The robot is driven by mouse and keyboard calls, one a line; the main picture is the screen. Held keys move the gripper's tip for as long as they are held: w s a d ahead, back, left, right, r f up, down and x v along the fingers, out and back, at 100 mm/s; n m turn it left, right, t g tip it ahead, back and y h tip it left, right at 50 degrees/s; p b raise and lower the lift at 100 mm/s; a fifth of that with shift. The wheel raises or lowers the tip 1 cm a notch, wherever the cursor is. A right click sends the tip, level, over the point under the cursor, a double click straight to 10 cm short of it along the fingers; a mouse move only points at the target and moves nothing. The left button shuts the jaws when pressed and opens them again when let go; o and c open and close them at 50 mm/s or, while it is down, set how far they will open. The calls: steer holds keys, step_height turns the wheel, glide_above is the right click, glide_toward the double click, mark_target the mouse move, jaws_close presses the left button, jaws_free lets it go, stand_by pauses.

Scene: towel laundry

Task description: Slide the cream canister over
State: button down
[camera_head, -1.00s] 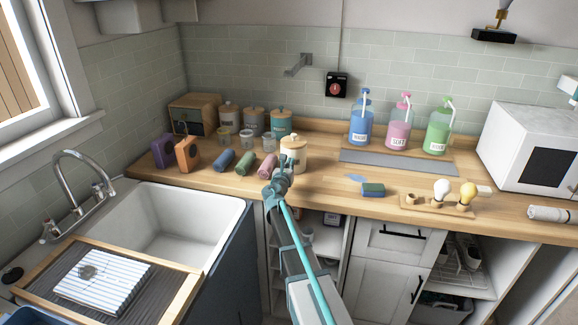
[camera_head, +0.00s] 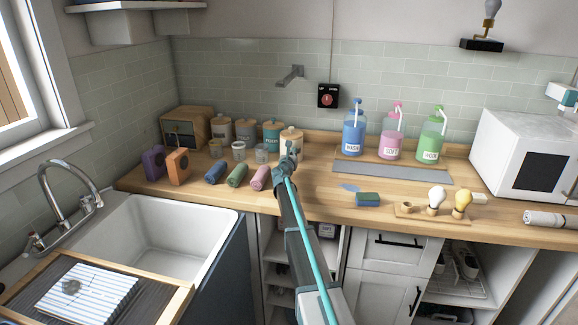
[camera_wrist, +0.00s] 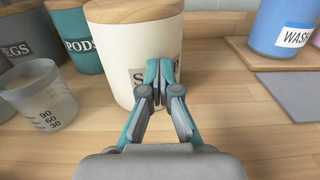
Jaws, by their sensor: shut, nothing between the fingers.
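The cream canister (camera_head: 292,139) has a wooden lid and stands upright on the counter, at the right end of a row of canisters. It also shows large in the wrist view (camera_wrist: 122,62), its label partly hidden by my fingers. My gripper (camera_head: 287,160) is shut and empty, in front of the canister.
A teal canister (camera_head: 271,134) and a measuring cup (camera_wrist: 38,92) stand left of the cream one. Rolled towels (camera_head: 237,175) lie in front left. A grey mat (camera_head: 395,173) and a blue bottle (camera_head: 353,136) are to the right, with bare wood between.

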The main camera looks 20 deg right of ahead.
steer(key=b+x, duration=0.1)
steer(key=x, duration=1)
steer(key=shift+d, duration=0.15)
steer(key=shift+s, duration=0.1)
